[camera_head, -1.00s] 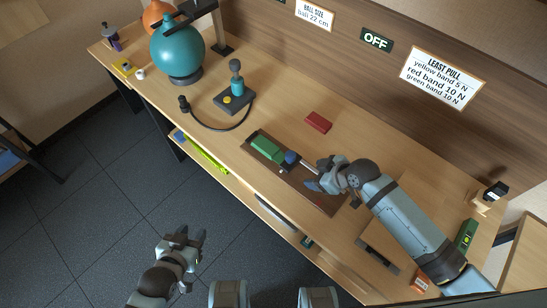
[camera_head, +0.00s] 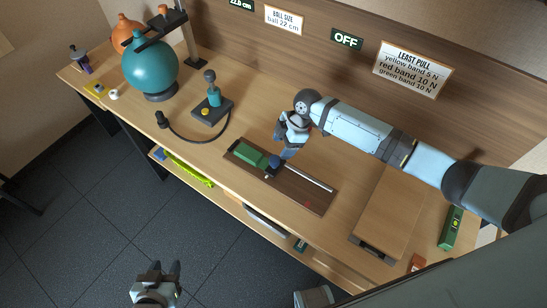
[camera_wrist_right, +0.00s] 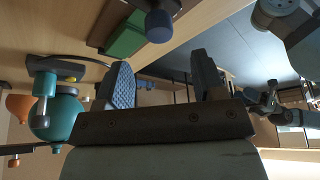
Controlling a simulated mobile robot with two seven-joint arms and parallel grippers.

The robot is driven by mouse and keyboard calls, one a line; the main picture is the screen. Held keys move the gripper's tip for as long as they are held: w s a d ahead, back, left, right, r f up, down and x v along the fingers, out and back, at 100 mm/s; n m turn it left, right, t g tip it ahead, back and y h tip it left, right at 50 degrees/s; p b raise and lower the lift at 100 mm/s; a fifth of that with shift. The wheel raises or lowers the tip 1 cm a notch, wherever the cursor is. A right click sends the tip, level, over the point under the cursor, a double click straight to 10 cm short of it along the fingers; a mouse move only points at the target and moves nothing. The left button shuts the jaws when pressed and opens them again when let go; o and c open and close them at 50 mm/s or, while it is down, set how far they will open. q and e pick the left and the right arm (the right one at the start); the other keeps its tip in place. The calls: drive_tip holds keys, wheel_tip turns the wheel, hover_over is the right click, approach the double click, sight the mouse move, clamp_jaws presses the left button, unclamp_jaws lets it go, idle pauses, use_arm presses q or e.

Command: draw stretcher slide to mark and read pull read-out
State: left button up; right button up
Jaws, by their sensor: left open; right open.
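The stretcher slide is a dark brown board (camera_head: 300,190) with a green block (camera_head: 249,154), a dark blue knob (camera_head: 273,161) and a thin metal rail (camera_head: 308,179). A small red mark (camera_head: 308,204) shows near the board's right end. My right gripper (camera_head: 287,153) is open and empty, just above and beside the knob. In the right wrist view the blue knob (camera_wrist_right: 158,25) and green block (camera_wrist_right: 127,37) lie beyond the open fingers (camera_wrist_right: 163,82). The read-out (camera_head: 346,40) on the back panel reads OFF. My left gripper (camera_head: 156,272) is open and empty over the floor.
A teal ball (camera_head: 150,68) and a pump (camera_head: 211,100) with a black hose stand left on the bench. A wooden box (camera_head: 388,215) and a green level (camera_head: 451,227) are at the right. A sign (camera_head: 412,70) lists least pulls.

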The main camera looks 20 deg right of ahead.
sight(275, 159)
drive_tip(key=x, duration=0.7)
drive_tip(key=shift+a+f, duration=0.15)
clamp_jaws()
